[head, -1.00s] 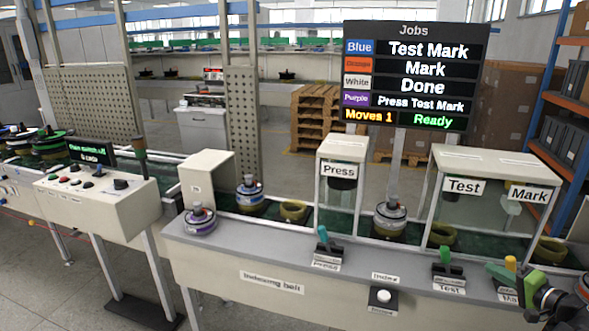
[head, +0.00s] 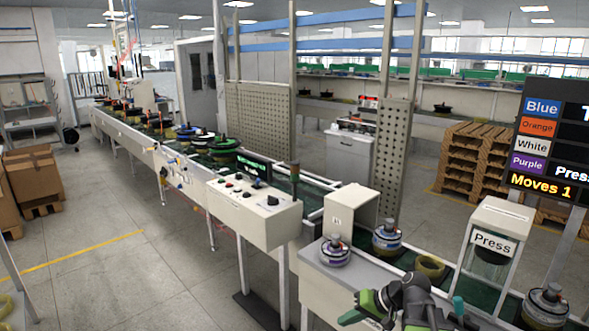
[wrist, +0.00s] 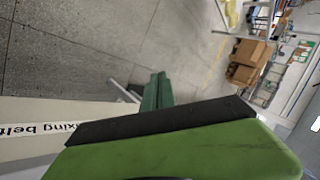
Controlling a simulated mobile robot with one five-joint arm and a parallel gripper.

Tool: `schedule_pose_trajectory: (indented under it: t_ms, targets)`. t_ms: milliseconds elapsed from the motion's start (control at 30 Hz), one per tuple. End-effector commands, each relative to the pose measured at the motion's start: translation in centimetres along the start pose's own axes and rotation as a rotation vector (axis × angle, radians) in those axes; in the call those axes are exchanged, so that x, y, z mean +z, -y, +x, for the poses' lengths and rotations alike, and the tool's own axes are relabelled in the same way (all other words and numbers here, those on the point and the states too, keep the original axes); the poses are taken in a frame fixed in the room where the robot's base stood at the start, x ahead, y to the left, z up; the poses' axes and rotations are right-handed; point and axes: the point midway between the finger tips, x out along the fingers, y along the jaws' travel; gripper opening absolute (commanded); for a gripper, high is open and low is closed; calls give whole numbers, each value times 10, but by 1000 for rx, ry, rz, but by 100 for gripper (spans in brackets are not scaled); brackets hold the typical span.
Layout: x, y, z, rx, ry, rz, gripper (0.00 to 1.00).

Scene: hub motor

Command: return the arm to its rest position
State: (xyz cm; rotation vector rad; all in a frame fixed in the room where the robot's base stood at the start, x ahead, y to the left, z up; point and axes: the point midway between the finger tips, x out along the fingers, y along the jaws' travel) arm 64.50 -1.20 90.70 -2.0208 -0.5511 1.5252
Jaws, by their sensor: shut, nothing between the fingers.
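My gripper (head: 352,312) is at the bottom of the head view, in front of the indexing belt's near side. Its green finger points left, and my dark arm is behind it to the right. In the wrist view my gripper (wrist: 155,93) has its green jaws together with nothing held. The gripper is apart from the hub motors. My arm hides part of the belt front.
The indexing belt holds a purple-banded hub motor (head: 335,251) and a blue-banded one (head: 387,238). The Press station (head: 492,243) stands to the right. A control box (head: 255,215) stands left. Grey floor (head: 130,265) is clear at left. Cardboard boxes (head: 33,175) sit far left.

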Motion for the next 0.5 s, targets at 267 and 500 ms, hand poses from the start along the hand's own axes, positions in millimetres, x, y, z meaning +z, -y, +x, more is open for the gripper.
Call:
schedule_pose_trajectory:
  t_ms: [267,500]
  targets:
    - [72,49,63,354,256,-190,0]
    - [80,-13,27,660,274,-136,0]
